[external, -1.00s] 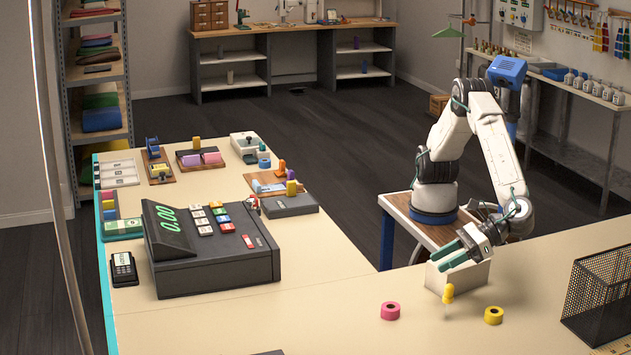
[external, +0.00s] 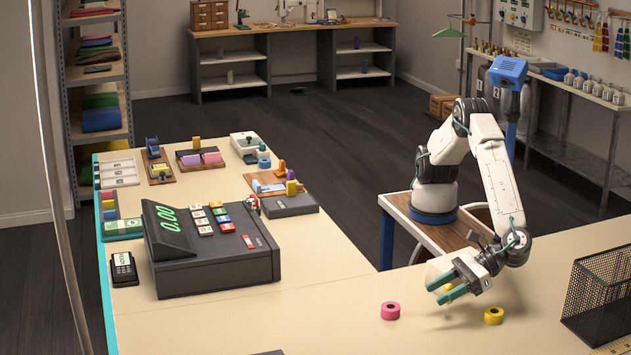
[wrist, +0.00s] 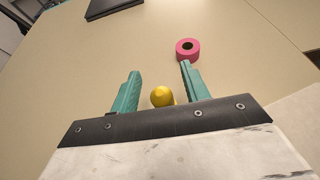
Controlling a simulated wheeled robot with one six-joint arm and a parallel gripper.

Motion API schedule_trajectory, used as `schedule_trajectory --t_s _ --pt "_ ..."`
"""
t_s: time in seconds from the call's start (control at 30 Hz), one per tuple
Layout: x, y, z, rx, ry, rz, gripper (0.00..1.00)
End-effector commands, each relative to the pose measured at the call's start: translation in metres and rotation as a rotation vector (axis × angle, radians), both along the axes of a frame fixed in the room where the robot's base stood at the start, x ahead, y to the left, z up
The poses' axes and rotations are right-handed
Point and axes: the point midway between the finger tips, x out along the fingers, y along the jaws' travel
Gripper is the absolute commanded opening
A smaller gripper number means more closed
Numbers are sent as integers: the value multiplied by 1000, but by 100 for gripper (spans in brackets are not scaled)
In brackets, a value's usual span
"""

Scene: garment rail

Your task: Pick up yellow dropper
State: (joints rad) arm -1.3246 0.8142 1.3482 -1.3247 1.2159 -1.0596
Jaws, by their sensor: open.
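The yellow dropper is mostly hidden by my gripper in the external view; a bit of yellow (external: 449,288) shows at the fingers. In the wrist view the round yellow top of the dropper (wrist: 162,96) shows between the two teal fingers, a little nearer the right one. My gripper (external: 443,292) is low over the table, with its fingers open on either side of the dropper; it also shows in the wrist view (wrist: 158,82). I cannot tell whether a finger touches the dropper.
A pink tape roll (external: 390,311) lies left of my gripper, and beyond the right finger in the wrist view (wrist: 187,49). A black mesh basket (external: 600,295) stands far right.

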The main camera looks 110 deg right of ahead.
Motion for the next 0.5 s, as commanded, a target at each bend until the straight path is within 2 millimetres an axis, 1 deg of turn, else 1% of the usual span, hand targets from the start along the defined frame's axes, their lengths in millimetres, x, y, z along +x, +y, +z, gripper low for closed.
schedule_trajectory --t_s 0.1,0.13,0.17,0.2,0.27,0.3,0.5 --pt "0 0 1 1 0 0 46" --pt "0 0 1 1 0 0 40" --pt "0 0 1 1 0 0 32" --pt "-1 0 1 1 0 0 21" --pt "-1 0 1 1 0 0 4" --pt "-1 0 1 1 0 0 0" --pt "-1 0 1 1 0 0 0"
